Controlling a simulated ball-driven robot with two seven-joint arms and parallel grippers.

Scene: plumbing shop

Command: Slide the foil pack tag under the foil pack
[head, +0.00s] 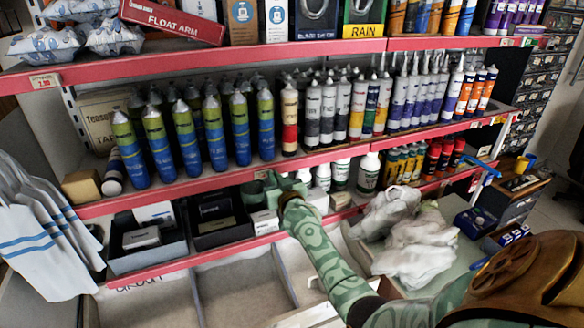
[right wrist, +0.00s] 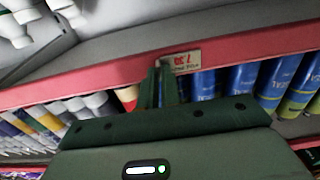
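A price tag (right wrist: 182,62) sits on the red shelf rail in the right wrist view. Its print is upside down there and too small to read surely. My right gripper (right wrist: 163,72) is at this tag; its narrow green fingers are close together, with the tips beside or touching the tag's left end. In the head view my right gripper (head: 272,190) is at the middle red rail and hides that spot. Crinkled white-and-blue packs (head: 115,37) lie on the top shelf at left; I cannot tell whether they are the foil pack. My left gripper is not in view.
Blue-green tubes (head: 186,140) stand in rows above the middle rail (head: 165,198), with a red-banded tube (head: 290,118) to their right. Another tag (head: 45,80) is on the top rail. Below are dark boxes (head: 150,255). White plastic bags (head: 415,245) lie at right.

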